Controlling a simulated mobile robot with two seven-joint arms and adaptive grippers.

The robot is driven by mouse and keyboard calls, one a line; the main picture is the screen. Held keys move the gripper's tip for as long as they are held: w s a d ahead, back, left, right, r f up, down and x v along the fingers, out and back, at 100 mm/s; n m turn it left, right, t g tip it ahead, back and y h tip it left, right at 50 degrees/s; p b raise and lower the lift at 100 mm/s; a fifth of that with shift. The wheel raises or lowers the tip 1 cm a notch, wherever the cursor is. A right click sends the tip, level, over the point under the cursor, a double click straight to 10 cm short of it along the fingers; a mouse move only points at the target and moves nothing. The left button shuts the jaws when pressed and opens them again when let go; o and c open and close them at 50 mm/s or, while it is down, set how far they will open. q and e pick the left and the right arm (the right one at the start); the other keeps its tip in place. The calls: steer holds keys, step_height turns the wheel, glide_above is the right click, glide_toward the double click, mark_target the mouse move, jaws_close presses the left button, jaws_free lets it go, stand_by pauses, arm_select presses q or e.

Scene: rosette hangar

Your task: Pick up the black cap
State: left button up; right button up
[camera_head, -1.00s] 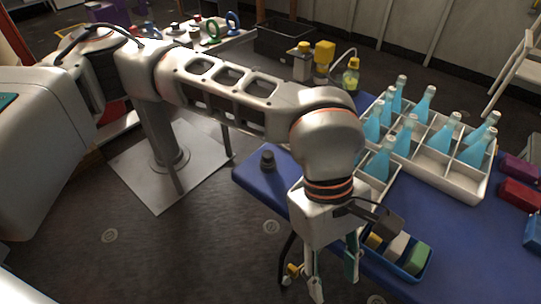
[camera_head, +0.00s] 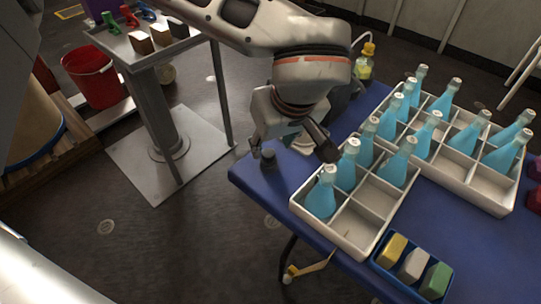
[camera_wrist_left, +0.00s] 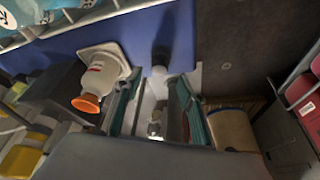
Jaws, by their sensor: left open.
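The black cap (camera_head: 268,158) stands on the near left corner of the blue table (camera_head: 262,185). It also shows in the left wrist view (camera_wrist_left: 161,56), past the fingertips. My left gripper (camera_head: 275,141) is over that corner, close to the cap, with its fingers partly hidden by its own body. In the left wrist view my left gripper (camera_wrist_left: 154,98) is open, its green-padded fingers apart, with no object held between them. The cap lines up roughly with the gap. My right gripper is not in view.
White divided crates (camera_head: 345,232) with blue bottles stand right of the gripper. A blue tray (camera_head: 384,266) of coloured blocks lies at the front. An orange-capped white bottle (camera_wrist_left: 98,78) on a pale square base stands beside the cap.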

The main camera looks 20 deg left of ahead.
mark_target(269, 154)
arm_select(q)
steer(key=shift+w+a+f, duration=0.1)
steer(key=shift+w+f, duration=0.05)
steer(key=shift+f, duration=0.45)
steer(key=shift+b+x, duration=0.75)
steer(key=shift+x, duration=1.35)
steer(key=shift+r, duration=0.2)
steer(key=c, duration=0.8)
steer(key=shift+c, duration=0.6)
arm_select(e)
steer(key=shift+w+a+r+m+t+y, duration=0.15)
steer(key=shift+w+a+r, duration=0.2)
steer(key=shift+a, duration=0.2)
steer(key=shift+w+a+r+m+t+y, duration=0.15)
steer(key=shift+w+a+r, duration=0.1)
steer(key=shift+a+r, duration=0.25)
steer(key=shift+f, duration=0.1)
